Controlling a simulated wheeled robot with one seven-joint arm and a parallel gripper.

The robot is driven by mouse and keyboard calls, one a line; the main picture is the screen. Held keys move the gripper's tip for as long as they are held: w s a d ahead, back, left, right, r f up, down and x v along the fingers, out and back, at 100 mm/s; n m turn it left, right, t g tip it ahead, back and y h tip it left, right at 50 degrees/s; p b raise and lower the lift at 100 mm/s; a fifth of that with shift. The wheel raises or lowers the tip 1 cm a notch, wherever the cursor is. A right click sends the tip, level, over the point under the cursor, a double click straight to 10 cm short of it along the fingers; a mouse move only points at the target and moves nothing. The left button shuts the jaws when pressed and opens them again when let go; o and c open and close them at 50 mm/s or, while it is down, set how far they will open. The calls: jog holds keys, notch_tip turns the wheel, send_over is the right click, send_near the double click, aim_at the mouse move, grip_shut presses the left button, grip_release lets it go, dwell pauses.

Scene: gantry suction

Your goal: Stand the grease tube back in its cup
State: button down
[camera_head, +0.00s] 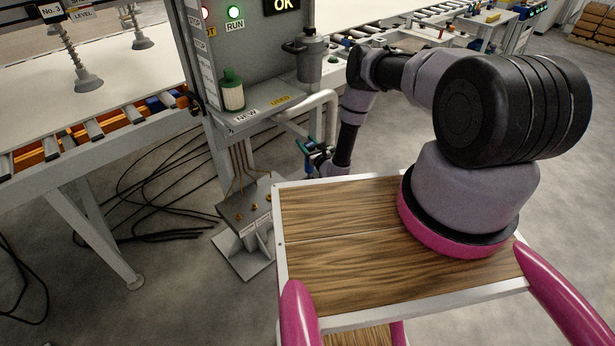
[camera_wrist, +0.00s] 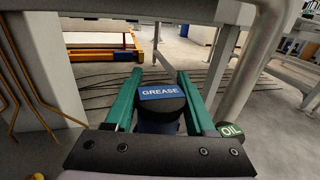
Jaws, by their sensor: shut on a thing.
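The grease tube (camera_wrist: 160,108) has a dark, rounded body and a blue label reading GREASE. In the wrist view it sits between the two green fingers of my gripper (camera_wrist: 161,74), which is shut on it. In the head view my gripper (camera_head: 312,150) hangs low beside the machine's post, just past the wooden-topped cart, with a small blue part of the tube (camera_head: 308,163) showing. The tube's lower end is hidden by the gripper body in the wrist view. I cannot make out its cup in either view.
A pale bent pipe (camera_wrist: 258,60) rises on the right. Cables (camera_head: 150,185) lie on the floor.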

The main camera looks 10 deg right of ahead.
notch_tip(320, 180, down, 8)
dwell(0.4)
jog(key=shift+c, duration=1.2)
grip_release()
jog(key=v, duration=1.2)
